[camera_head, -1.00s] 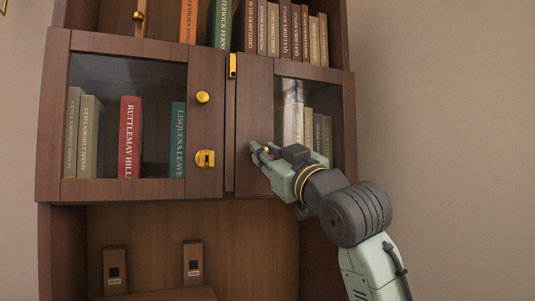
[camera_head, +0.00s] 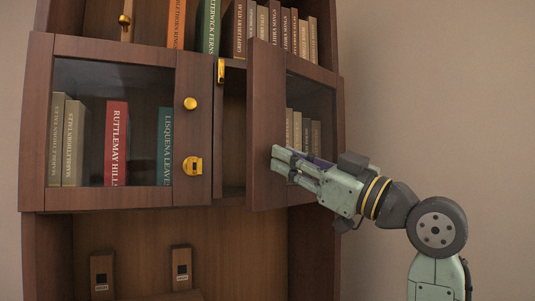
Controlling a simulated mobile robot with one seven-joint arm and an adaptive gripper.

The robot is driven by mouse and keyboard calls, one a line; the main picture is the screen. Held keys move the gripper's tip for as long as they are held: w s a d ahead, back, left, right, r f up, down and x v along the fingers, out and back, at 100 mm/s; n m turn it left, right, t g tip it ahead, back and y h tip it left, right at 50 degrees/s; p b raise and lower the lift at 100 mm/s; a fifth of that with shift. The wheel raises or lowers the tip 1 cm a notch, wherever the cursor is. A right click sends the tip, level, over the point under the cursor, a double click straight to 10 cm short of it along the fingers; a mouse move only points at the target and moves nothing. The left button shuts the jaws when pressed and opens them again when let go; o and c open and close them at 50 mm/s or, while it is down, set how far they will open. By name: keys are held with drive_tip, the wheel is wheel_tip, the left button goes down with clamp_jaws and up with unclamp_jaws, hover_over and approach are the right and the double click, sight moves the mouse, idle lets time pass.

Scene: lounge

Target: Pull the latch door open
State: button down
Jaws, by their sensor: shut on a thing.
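The right cabinet door (camera_head: 268,105), dark wood with a glass pane, stands partly open, its left edge swung out from the cabinet. A dark gap shows between it and the middle post. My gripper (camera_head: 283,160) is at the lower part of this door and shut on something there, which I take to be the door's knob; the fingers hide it. A gold latch piece (camera_head: 221,71) sits at the top of the gap. The left door (camera_head: 193,140) is closed and has a gold knob (camera_head: 190,104) and a gold latch (camera_head: 192,166).
Books stand behind the left glass, including a red one (camera_head: 117,143), and on the shelf above. Two small wooden blocks (camera_head: 181,268) stand in the lower recess. The bare wall (camera_head: 440,90) on the right leaves free room.

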drive_tip(key=s+d+n+g+y+p, duration=0.1)
drive_tip(key=d+n+g, duration=0.3)
drive_tip(key=d+g, duration=0.4)
drive_tip(key=s+d+n+g+y+p, duration=0.2)
drive_tip(key=s+d+n+g+y, duration=0.2)
drive_tip(key=d+g, duration=0.3)
drive_tip(key=shift+s+d+n+g, duration=0.3)
drive_tip(key=shift+d+n+g, duration=0.1)
drive_tip(key=shift+d, duration=1.45)
drive_tip(key=shift+f, duration=0.1)
drive_tip(key=c, duration=1.6)
unclamp_jaws()
drive_tip(key=shift+o, duration=0.7)
